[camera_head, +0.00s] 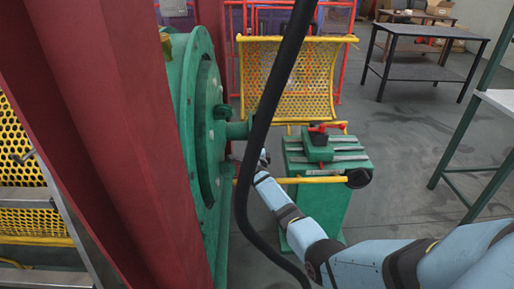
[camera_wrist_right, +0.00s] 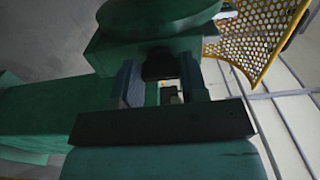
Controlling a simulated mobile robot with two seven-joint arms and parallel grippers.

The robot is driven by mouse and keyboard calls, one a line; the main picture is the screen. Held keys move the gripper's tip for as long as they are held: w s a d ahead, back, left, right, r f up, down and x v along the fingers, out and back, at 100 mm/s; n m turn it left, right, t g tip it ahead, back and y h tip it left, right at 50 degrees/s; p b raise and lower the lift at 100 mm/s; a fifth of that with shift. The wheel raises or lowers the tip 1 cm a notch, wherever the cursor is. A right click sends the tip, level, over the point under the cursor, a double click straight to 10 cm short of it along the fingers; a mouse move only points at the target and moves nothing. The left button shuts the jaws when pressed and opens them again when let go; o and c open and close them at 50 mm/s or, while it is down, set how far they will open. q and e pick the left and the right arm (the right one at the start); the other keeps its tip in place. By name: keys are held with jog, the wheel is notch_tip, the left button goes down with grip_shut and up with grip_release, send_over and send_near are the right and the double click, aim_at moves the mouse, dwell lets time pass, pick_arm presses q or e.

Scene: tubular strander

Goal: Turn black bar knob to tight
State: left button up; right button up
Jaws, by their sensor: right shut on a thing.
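My right gripper (camera_wrist_right: 160,88) is shut on a dark piece (camera_wrist_right: 158,66) that sits between its two fingers in the right wrist view; I take it to be the black bar knob. The knob lies under a green block and a round green part (camera_wrist_right: 155,15). In the head view my light blue right arm (camera_head: 305,235) reaches in from the lower right to the big green wheel housing (camera_head: 200,120). Its hand is near the green hub, partly hidden behind a black cable. I cannot make out the knob or its turn angle there. My left gripper is not in view.
The thick black cable (camera_head: 262,120) hangs in front of the hand. A dark red beam (camera_head: 110,110) fills the left.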

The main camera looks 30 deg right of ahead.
dwell(0.4)
jog(key=o, duration=0.9)
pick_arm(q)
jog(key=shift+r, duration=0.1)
pick_arm(e)
jog(key=shift+o, duration=0.2)
pick_arm(q)
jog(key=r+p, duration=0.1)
jog(key=p, duration=0.3)
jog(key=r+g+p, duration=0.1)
jog(key=p, duration=0.3)
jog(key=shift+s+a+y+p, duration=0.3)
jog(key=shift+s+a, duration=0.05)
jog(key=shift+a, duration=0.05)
pick_arm(e)
jog(key=v, duration=1.4)
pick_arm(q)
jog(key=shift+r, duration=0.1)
pick_arm(e)
jog(key=shift+w, duration=0.15)
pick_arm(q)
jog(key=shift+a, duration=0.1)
pick_arm(e)
jog(key=shift+f, duration=0.1)
